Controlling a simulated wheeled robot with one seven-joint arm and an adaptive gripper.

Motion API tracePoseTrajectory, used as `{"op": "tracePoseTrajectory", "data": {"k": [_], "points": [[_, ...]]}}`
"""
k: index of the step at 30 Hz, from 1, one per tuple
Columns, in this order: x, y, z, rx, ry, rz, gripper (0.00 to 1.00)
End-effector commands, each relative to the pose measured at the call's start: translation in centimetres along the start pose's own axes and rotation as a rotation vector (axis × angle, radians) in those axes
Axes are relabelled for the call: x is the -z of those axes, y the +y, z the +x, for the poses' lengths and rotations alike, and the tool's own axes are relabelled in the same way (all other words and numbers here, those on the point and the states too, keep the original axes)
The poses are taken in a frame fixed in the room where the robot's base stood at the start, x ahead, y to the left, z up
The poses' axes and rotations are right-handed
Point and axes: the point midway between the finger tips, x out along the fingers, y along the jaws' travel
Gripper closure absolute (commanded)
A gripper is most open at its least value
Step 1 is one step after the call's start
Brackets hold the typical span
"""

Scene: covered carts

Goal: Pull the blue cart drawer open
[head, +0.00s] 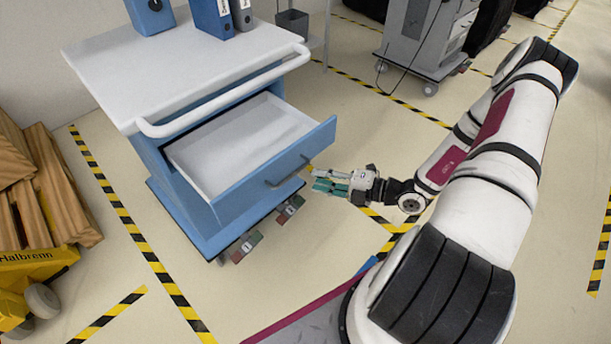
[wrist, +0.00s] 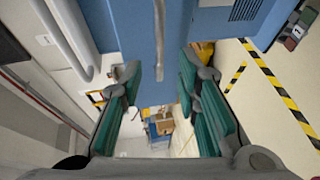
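The blue cart (head: 205,225) has a white top, and its blue-fronted drawer (head: 240,192) stands well open and looks empty inside. A thin grey bar handle (head: 288,172) runs along the drawer front; it also shows in the wrist view (wrist: 159,35), upright in the picture and lined up between my fingers. My gripper (head: 313,179) is just to the right of the handle, facing the drawer front. In the wrist view my gripper (wrist: 160,75) has its green-padded fingers wide apart with nothing held. The handle looks apart from both fingers.
The cart top carries blue binders (head: 212,15) and has a white push rail (head: 225,95). A grey cart (head: 415,48) stands at the back. Wooden planks (head: 45,190) on a yellow pallet truck (head: 30,265) are at the left. Floor right of the drawer is clear.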

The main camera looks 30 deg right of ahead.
Motion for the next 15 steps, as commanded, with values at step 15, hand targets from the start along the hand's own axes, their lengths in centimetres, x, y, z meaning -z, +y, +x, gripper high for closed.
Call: {"op": "tracePoseTrajectory", "data": {"k": [15], "points": [[0.0,0.0,-3.2,-0.001,0.0,0.0,0.7]]}}
